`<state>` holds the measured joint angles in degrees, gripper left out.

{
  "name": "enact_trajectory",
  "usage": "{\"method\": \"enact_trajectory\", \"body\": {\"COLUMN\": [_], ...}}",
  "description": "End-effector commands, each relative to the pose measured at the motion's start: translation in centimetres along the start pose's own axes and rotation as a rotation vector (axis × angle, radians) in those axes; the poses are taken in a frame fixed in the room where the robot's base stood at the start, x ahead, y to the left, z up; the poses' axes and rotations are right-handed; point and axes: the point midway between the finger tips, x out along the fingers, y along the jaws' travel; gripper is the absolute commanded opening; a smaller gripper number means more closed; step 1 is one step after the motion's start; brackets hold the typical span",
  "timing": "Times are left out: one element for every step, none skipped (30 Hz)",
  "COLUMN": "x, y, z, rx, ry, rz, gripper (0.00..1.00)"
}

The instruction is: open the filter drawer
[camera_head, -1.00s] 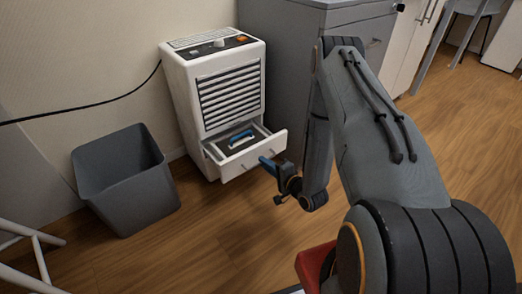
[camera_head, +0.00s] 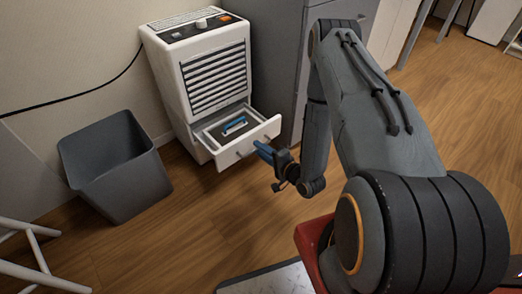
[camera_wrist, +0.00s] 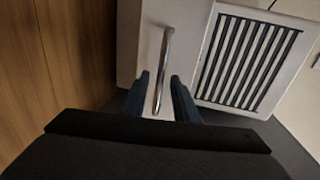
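The white unit (camera_head: 196,50) with a slatted grille stands against the wall, and its filter drawer (camera_head: 268,130) at the bottom is pulled out. A blue-and-white item (camera_head: 235,125) lies inside the drawer. In the wrist view, the drawer's metal bar handle (camera_wrist: 165,62) shows against the white front. My gripper (camera_head: 257,147) is at the drawer front. In the wrist view, its dark blue fingers (camera_wrist: 161,82) stand on either side of the handle's end, with narrow gaps visible, so it looks open. Part of the handle is hidden by the fingers in the head view.
A grey bin (camera_head: 122,178) stands left of the unit. A grey cabinet (camera_head: 275,55) is close on its right. A white-legged stool (camera_head: 38,255) is at lower left. Wood floor (camera_head: 190,225) in front of the drawer is free.

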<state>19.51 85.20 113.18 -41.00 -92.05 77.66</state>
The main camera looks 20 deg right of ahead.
Motion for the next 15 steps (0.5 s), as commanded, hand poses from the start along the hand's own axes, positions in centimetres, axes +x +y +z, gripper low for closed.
{"method": "enact_trajectory", "body": {"x": [0.0, 0.0, 0.0, 0.0, -0.1, -0.3, -0.6, -0.9, -1.4, -1.9, -2.4, -3.1, -3.6, -4.2, -4.8], "y": [0.0, 0.0, 0.0, 0.0, 0.0, 0.0, 0.0, 0.0, 0.0, -0.1, -0.1, -0.1, -0.1, -0.1, -0.1], "z": [0.0, 0.0, 0.0, 0.0, 0.0, 0.0, 0.0, -0.1, -0.1, -0.1, -0.1, 0.0, -0.1, -0.1, -0.1], "rx": [0.0, 0.0, 0.0, 0.0, 0.0, 0.001, 0.001, 0.001, 0.001, 0.002, 0.003, 0.004, 0.003, 0.004, 0.004], "ry": [0.0, 0.0, -0.001, 0.0, 0.0, 0.0, 0.001, 0.001, 0.002, 0.002, 0.003, 0.003, 0.004, 0.004, 0.004], "rz": [0.0, 0.0, 0.0, 0.0, 0.001, 0.001, 0.001, 0.001, 0.002, 0.003, 0.003, 0.003, 0.004, 0.003, 0.003], "gripper": [0.27, 0.27, 0.27, 0.27, 0.27, 0.27, 0.27, 0.27, 0.27, 0.27, 0.27, 0.27, 0.27, 0.27, 0.27]}}
